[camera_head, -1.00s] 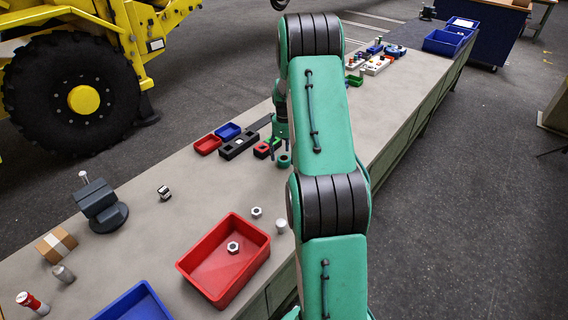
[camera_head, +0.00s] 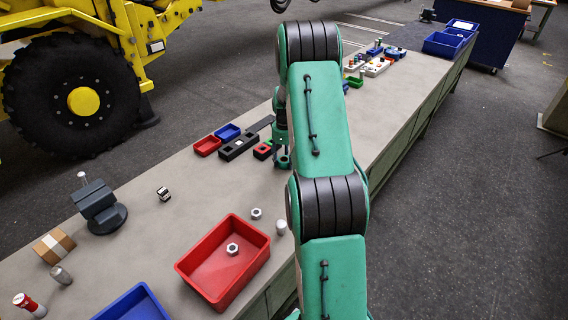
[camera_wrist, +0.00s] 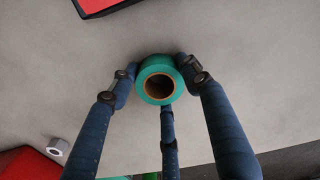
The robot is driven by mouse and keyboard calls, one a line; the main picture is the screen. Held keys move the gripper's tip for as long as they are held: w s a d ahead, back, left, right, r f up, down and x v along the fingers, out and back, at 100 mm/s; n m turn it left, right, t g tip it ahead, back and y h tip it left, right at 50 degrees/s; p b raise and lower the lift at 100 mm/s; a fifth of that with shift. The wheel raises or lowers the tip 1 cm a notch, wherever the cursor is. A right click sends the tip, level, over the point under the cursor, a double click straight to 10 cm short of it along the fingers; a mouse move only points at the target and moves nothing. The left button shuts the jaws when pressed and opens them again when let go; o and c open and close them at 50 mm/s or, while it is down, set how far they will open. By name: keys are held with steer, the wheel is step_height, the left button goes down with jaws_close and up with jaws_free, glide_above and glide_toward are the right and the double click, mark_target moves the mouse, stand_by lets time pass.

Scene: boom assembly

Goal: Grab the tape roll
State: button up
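The tape roll is a small green ring with a brown inner core. In the wrist view the tape roll (camera_wrist: 141,92) stands between the fingertips of my gripper (camera_wrist: 158,76), with its hole facing the camera. One finger is on its left, one on its right and one below it in the picture. The fingertips are at or very near its rim; I cannot tell whether they press on it. In the head view my gripper (camera_head: 283,152) is low over the bench at the tape roll (camera_head: 284,163), partly hidden by my arm.
A black block (camera_head: 238,146), a small red bin (camera_head: 207,146) and a blue bin (camera_head: 228,131) lie just left of my gripper. A large red bin (camera_head: 262,243) holding a nut is nearer on the bench (camera_head: 150,235). Bare bench surrounds the roll's near side.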

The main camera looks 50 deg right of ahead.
mark_target(284, 159)
steer(key=c, duration=0.5)
steer(key=shift+r, duration=0.15)
steer(key=shift+r+p, duration=0.65)
steer(key=shift+r, duration=0.9)
steer(key=shift+s+a+r, duration=0.15)
steer(key=shift+s+r, duration=0.05)
steer(key=shift+r, duration=0.05)
steer(key=s+a+p, duration=0.1)
steer(key=s+a, duration=0.2)
steer(key=s+a+p, duration=0.1)
steer(key=s+a, duration=0.3)
steer(key=s+a+r, duration=0.1)
steer(key=s+a, duration=0.2)
steer(key=s, duration=0.1)
steer(key=shift+s+a+r+p, duration=0.1)
steer(key=shift+s+a+p, duration=0.1)
steer(key=shift+p, duration=0.2)
